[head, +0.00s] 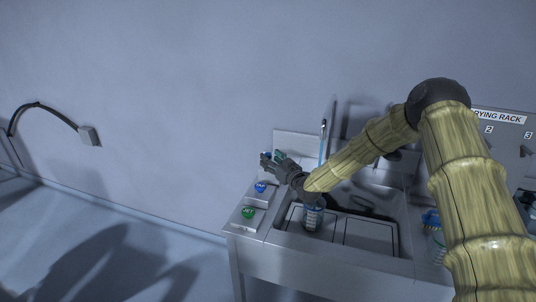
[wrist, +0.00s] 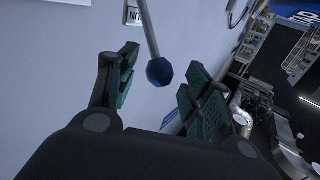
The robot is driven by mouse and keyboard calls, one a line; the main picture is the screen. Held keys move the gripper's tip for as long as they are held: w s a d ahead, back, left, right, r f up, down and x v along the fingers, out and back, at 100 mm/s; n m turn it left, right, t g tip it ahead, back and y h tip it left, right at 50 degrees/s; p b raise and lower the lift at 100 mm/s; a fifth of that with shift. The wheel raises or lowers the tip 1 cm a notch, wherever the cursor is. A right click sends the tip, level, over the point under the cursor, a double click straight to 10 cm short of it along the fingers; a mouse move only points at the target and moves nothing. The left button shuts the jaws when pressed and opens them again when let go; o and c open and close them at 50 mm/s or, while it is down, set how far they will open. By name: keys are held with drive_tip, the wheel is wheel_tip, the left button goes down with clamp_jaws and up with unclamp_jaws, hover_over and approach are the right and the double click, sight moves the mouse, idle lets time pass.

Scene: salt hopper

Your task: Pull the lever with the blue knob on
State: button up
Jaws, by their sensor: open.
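In the wrist view, a thin grey lever comes down from the top edge and ends in a dark blue knob (wrist: 159,72). My gripper (wrist: 162,62) is open, with one green-padded finger on each side of the knob. Gaps show between the knob and both pads, so nothing is gripped. In the head view, my gripper (head: 272,160) is above the back left part of the grey counter. A small blue spot shows by its fingertips there; I cannot tell for certain that it is the knob. The lever's base is hidden.
A blue button (head: 261,188) and a green button (head: 248,213) sit on the counter's left end (head: 263,216). A tall blue-and-white rod (head: 322,142) rises behind the arm. The drying rack (head: 500,117) is at right.

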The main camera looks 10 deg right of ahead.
drive_tip(key=shift+p+x, duration=0.35)
drive_tip(key=shift+x, duration=1.1)
clamp_jaws()
drive_tip(key=shift+f, duration=0.1)
